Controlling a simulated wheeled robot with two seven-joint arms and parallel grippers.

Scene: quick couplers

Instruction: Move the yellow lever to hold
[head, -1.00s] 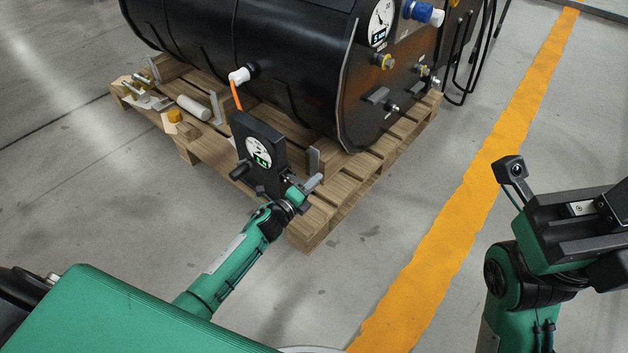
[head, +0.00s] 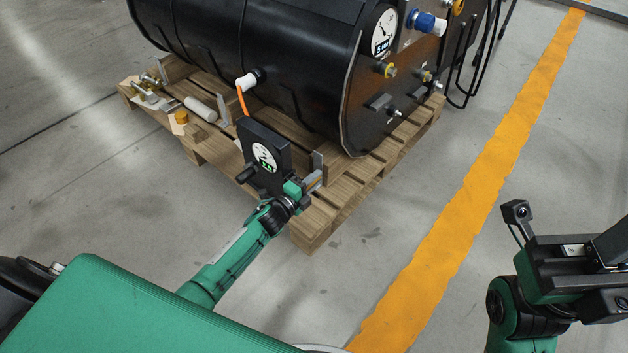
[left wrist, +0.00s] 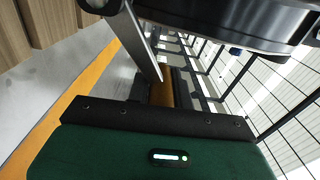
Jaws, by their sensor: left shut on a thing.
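A black gauge box (head: 265,158) with a round white dial and green readout stands at the near edge of the pallet. My left gripper (head: 306,186) is beside its right lower side and is shut. In the left wrist view a yellow-orange piece, seemingly the yellow lever (left wrist: 162,93), shows between the fingers; fingers and dark parts hide much of it. In the head view the lever is mostly hidden by the gripper, and I cannot read its position. My right gripper (head: 590,252) is at the right edge, away from the box; its fingertips are not clear.
A large black tank (head: 290,70) lies on a wooden pallet (head: 345,195). A white fitting with an orange hose (head: 242,100) runs from tank to box. Loose parts (head: 182,117) and a white cylinder (head: 201,108) lie at left. A yellow floor stripe (head: 470,190) crosses clear floor.

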